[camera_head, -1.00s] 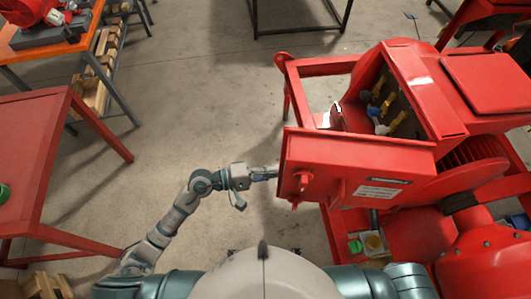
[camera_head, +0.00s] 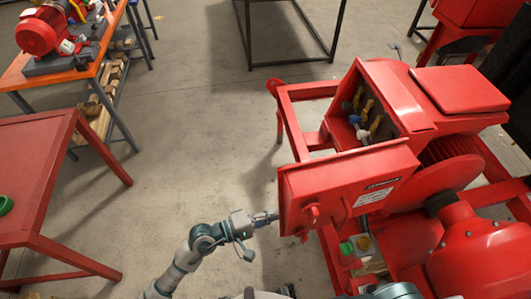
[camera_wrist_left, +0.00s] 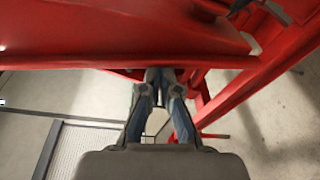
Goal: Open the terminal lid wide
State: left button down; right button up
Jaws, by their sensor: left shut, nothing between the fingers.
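The terminal lid (camera_head: 350,185) is a red panel with a white label and knob. It stands swung out from the red terminal box (camera_head: 400,100), whose inside shows yellow and blue fittings (camera_head: 362,118). My left gripper (camera_head: 272,216) is at the lid's left end, fingers pointing at its edge. In the left wrist view, the shut, empty fingers (camera_wrist_left: 160,82) reach toward the lid's red underside (camera_wrist_left: 120,35); whether they touch it I cannot tell. My right gripper is out of view.
The red skid frame (camera_head: 305,92) runs behind and below the lid. A red pump housing (camera_head: 480,250) fills the lower right. A red table (camera_head: 40,160) stands at left, an orange bench (camera_head: 90,60) behind it. The floor between is clear.

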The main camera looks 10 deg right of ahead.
pick_arm(q)
jog(key=shift+s+d, duration=0.3)
jog(key=shift+s, duration=0.65)
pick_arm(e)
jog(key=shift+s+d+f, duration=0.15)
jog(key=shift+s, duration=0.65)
pick_arm(q)
jog(key=shift+a, duration=0.3)
jog(key=s+a, duration=0.2)
jog(key=a, duration=0.9)
jog(key=shift+a+r, duration=0.35)
jog(key=shift+r, duration=0.1)
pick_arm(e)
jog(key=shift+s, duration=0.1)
